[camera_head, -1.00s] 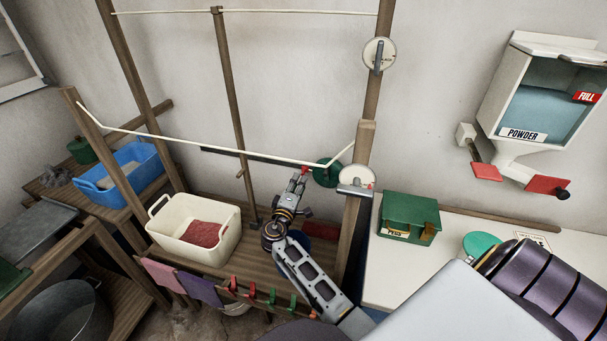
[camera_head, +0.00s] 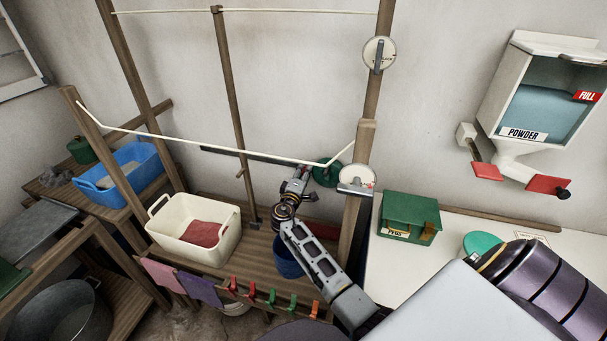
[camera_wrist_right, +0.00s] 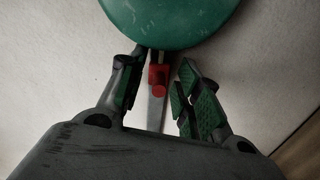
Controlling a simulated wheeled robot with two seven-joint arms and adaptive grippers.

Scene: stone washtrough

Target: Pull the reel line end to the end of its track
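A green disc (camera_head: 326,173), which I take for the reel line end, sits at the right end of a dark bar, likely its track (camera_head: 245,155). A white line (camera_head: 200,138) dips to a kink beside the disc. The disc fills the top of the right wrist view (camera_wrist_right: 170,18), with a red knob (camera_wrist_right: 158,77) on a grey strip below it. My right gripper (camera_head: 301,172) is just left of the disc. Its fingers (camera_wrist_right: 155,82) are open, with the knob between their tips; I cannot tell whether they touch it. My left gripper is not in view.
Wooden posts (camera_head: 357,200) frame the rack, with a white reel (camera_head: 356,180) on the right one. A cream tub (camera_head: 180,240) stands on the shelf below left, a blue bucket (camera_head: 288,260) under my arm. A green peg box (camera_head: 408,218) is on the right counter.

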